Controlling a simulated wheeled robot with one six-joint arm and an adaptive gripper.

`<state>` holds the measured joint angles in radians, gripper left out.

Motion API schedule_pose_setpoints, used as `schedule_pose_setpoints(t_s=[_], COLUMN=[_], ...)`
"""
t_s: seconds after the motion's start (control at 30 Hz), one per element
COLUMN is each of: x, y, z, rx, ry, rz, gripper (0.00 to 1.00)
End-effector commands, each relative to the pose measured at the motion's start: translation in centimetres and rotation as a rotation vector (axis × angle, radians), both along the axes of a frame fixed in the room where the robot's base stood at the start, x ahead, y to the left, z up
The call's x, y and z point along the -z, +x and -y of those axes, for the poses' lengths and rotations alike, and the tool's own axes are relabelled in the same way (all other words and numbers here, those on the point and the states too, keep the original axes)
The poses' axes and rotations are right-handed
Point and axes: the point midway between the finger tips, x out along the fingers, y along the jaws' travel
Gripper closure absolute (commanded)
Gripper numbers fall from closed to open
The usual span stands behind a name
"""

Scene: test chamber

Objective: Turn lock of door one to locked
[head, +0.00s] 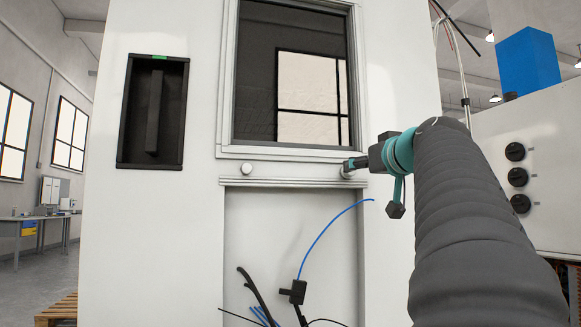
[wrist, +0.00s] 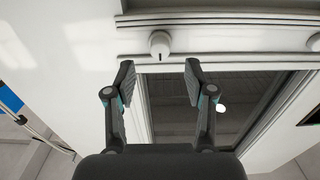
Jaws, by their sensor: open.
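A white cabinet front (head: 210,230) carries a framed window (head: 292,75) with a ledge below it. Two small round knobs sit by the ledge, a left knob (head: 246,167) and a right knob (head: 345,174) partly hidden by my gripper. No label shows which knob is the lock of door one. My gripper (head: 352,164) is at the right knob. In the wrist view my gripper (wrist: 159,74) is open and empty, and the near knob (wrist: 160,44) lies just beyond the gap between its fingertips. I cannot tell whether they touch. The other knob (wrist: 314,42) is at the right edge.
A black recessed handle (head: 153,112) with a green strip above it is left of the window. Below the ledge hang a blue cable (head: 325,235) and black cables. At right a white cabinet (head: 548,150) has black dials and a blue box (head: 527,62) on top.

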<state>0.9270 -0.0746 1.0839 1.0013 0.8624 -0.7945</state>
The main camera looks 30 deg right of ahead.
Motion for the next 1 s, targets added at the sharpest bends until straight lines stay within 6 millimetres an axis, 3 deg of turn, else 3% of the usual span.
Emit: schedule_pose_setpoints(t_s=[0.1,0.3,0.7,0.77,0.93,1.0], x=[-0.2,-0.1,0.0,0.0,0.0,0.0], y=[2.1,4.2,4.9,4.9,4.9,4.9], z=[0.4,1.0,1.2,1.2,1.2,1.2], rx=[-0.004,-0.001,0.0,0.0,0.0,0.001], ry=[0.001,0.001,0.001,0.001,0.001,0.001], rz=[-0.001,0.0,0.0,0.0,0.0,0.0], gripper=[0.46,0.46,0.46,0.56,0.98,1.0])
